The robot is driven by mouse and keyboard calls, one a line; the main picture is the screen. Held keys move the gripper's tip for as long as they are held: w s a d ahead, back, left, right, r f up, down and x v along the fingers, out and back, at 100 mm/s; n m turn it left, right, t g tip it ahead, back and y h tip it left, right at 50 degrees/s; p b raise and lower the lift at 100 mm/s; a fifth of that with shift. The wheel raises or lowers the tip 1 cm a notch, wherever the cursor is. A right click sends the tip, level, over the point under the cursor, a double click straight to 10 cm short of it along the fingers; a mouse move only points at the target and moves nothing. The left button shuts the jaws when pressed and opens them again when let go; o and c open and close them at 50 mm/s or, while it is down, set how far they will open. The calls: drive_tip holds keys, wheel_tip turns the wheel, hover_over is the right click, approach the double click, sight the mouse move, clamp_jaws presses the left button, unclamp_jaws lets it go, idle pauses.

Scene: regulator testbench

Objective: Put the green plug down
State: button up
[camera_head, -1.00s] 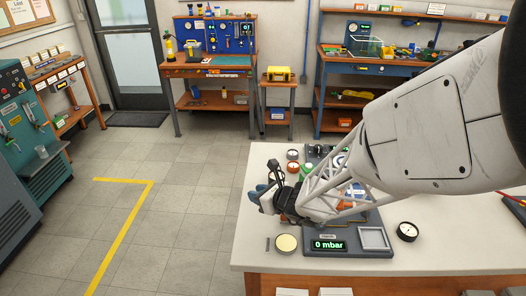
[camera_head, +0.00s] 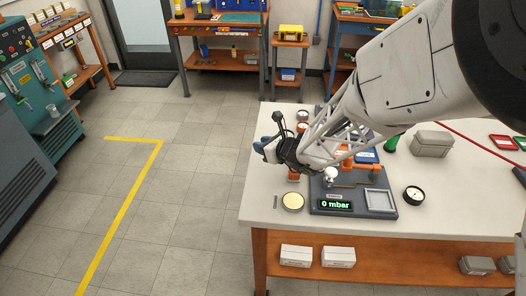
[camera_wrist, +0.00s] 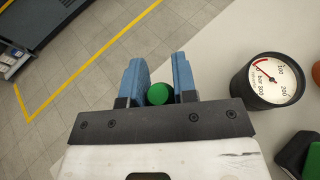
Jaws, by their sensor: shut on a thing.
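My gripper (camera_wrist: 159,66) has blue fingers shut on the green plug (camera_wrist: 159,94) in the wrist view. Only the plug's round green end shows between the fingers; the rest is hidden. In the head view my gripper (camera_head: 263,147) is above the table's left edge, and the plug cannot be made out there. In the wrist view the fingertips point out over the floor, with the white table top (camera_wrist: 225,65) to the right.
A grey test board (camera_head: 330,211) with a 0 mbar display stands at the table's front left. A yellowish round disc (camera_head: 292,201) lies beside it, and a black gauge (camera_head: 414,195) to its right. A gauge (camera_wrist: 268,80) is near my gripper. Front table room right is clear.

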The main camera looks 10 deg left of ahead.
drive_tip(key=shift+f, duration=1.45)
drive_tip(key=shift+f, duration=0.15)
drive_tip(key=o, duration=1)
drive_tip(key=shift+c, duration=0.2)
drive_tip(key=shift+s+d+r, duration=0.3)
drive_tip(key=shift+d+r, duration=0.1)
drive_tip(key=v, duration=1.1)
drive_tip(key=shift+s+f, duration=0.1)
